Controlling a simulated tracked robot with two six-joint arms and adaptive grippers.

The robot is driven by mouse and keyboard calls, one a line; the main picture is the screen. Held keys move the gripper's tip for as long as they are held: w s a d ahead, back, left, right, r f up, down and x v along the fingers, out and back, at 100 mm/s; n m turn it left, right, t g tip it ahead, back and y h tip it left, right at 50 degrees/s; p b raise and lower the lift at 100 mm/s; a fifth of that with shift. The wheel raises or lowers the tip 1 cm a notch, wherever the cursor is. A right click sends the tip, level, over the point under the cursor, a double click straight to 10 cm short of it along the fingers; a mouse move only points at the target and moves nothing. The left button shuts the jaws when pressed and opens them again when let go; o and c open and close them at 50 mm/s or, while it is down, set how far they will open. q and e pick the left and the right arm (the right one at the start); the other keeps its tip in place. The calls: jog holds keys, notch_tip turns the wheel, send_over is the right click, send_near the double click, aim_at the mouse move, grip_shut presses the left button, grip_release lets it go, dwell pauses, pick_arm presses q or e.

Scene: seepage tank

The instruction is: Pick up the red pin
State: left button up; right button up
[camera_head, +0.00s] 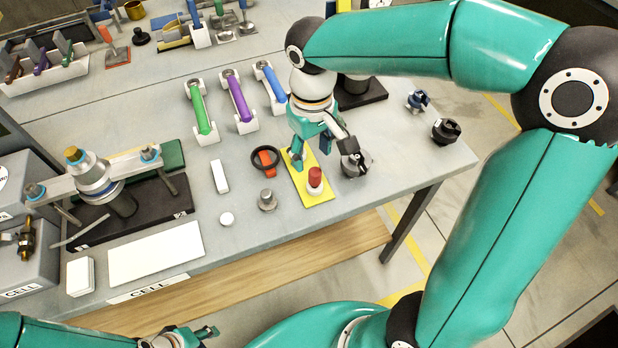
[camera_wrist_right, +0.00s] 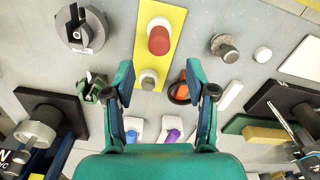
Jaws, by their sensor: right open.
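The red pin (camera_head: 315,177) stands upright in a white collar on a yellow plate (camera_head: 318,197) near the table's front edge. In the right wrist view the red pin (camera_wrist_right: 158,40) is beyond my open fingertips, on the yellow plate (camera_wrist_right: 177,20). My right gripper (camera_head: 312,150) is open and empty above the plate, just behind the pin in the head view. In the wrist view a second white collar with a grey top (camera_wrist_right: 149,80) lies between the fingers of my right gripper (camera_wrist_right: 160,82). My left gripper (camera_head: 207,332) is at the bottom edge, partly cut off.
A dark round knobbed part (camera_head: 353,164) stands close right of the plate. A black ring with an orange piece (camera_head: 266,158) and a grey knob (camera_head: 267,200) are to its left. Green, purple and blue handled holders (camera_head: 239,100) stand behind.

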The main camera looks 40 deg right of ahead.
aim_at(315, 170)
jog(key=f, duration=0.2)
jog(key=s+f, duration=0.1)
jog(key=f, duration=0.2)
jog(key=shift+f, duration=0.1)
jog(key=shift+w+f, duration=0.1)
jog(key=shift+f, duration=0.4)
grip_shut()
jog(key=shift+r, duration=0.1)
